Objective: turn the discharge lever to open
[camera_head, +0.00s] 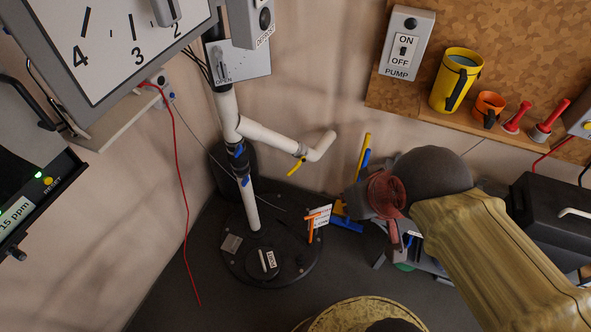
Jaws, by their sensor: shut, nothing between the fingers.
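A grey box marked OPEN (242,62), with a small light lever (220,64) on its face, sits on the upright pipe at the upper middle. Whether this is the discharge lever I cannot tell; no label reading "discharge" is legible. A yellow handle (296,167) is on the white side pipe (275,137), and blue handles (240,165) are on the upright pipe. My gripper (393,236), reddish, is at the right of the middle, shut and empty. It appears apart from the pipes and the box.
A round dark base (245,270) carries the pipe. An orange-handled item with a white tag (319,216) stands between it and my gripper. A shelf at the upper right holds a yellow mug (457,78). A red cable (183,200) hangs at left.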

